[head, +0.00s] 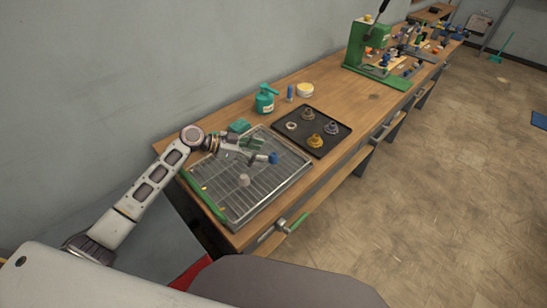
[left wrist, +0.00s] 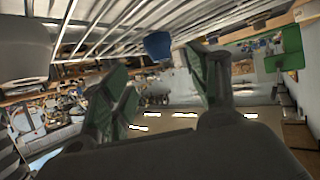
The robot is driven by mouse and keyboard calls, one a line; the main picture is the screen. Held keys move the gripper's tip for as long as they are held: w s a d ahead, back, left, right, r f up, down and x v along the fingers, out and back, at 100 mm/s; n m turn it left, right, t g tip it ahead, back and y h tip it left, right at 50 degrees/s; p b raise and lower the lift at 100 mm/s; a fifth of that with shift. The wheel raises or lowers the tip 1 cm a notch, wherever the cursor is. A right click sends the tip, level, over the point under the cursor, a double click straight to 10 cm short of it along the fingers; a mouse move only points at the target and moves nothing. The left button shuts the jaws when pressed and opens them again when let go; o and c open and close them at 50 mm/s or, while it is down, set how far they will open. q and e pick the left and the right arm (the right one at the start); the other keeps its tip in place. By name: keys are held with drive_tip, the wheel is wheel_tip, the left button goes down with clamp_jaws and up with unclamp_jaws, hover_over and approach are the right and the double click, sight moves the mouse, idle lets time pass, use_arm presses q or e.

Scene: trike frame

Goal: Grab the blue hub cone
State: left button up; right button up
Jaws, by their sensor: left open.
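The blue hub cone (head: 273,158) stands on the wire rack at its far right part, just beyond my left fingertips. It also shows in the left wrist view (left wrist: 158,45), ahead of and between the two fingers. My left gripper (head: 262,150) is open, low over the rack, with its fingers apart. In the left wrist view the open fingers (left wrist: 162,80) have nothing between them, and the cone looks apart from both. My right gripper is not in view.
A pale grey cone (head: 243,180) stands on the wire rack (head: 275,188) nearby. A black tray (head: 340,134) with several hubs lies beyond. A teal can (head: 265,99), a blue cylinder (head: 290,93) and a round tin (head: 305,90) stand near the wall.

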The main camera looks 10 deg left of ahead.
sight(272, 154)
use_arm(q)
drive_tip(key=shift+d, duration=0.1)
idle(0.3)
drive_tip(key=shift+w+p+x, duration=0.2)
drive_tip(key=shift+p+x, duration=0.6)
drive_tip(key=shift+x, duration=1.05)
drive_tip(key=shift+w+d+f, duration=0.2)
drive_tip(key=shift+d+f, duration=0.2)
drive_tip(key=shift+d, duration=0.05)
drive_tip(key=c, duration=1.1)
